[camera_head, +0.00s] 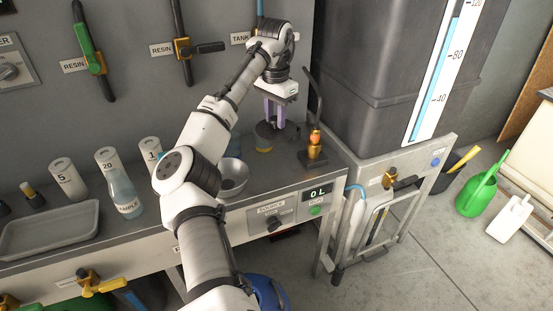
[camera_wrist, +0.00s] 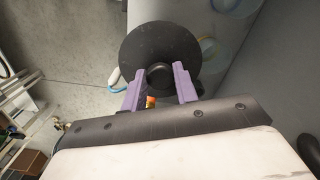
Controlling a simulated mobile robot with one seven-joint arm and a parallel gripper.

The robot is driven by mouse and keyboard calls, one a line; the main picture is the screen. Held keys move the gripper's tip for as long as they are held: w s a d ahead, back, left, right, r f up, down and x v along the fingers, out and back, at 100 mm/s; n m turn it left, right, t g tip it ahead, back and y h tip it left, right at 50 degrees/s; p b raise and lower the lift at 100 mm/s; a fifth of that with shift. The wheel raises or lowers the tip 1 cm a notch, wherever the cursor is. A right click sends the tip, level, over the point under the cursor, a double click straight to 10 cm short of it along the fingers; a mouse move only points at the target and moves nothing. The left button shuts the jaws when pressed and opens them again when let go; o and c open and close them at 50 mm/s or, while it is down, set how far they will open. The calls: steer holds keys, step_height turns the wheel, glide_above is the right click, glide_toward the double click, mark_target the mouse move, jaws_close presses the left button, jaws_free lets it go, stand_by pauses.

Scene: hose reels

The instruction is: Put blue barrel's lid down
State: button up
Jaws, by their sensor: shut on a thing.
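A blue barrel (camera_head: 270,293) is partly visible below the bench front, mostly hidden by my arm.
A brass tap fitting (camera_head: 315,146) stands close right of the lid. A metal bowl (camera_head: 234,178), a sample bottle (camera_head: 122,190) and a grey tray (camera_head: 48,230) occupy the bench. A large dark tank (camera_head: 385,75) stands at right. Floor at lower right is clear.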

steer(key=shift+f, duration=6.65)
steer(key=shift+f, duration=0.1)
steer(key=o, duration=1)
steer(key=shift+c, duration=0.2)
step_height(320, 180, up, 11)
steer(key=shift+r, duration=0.6)
steer(key=shift+d, duration=0.1)
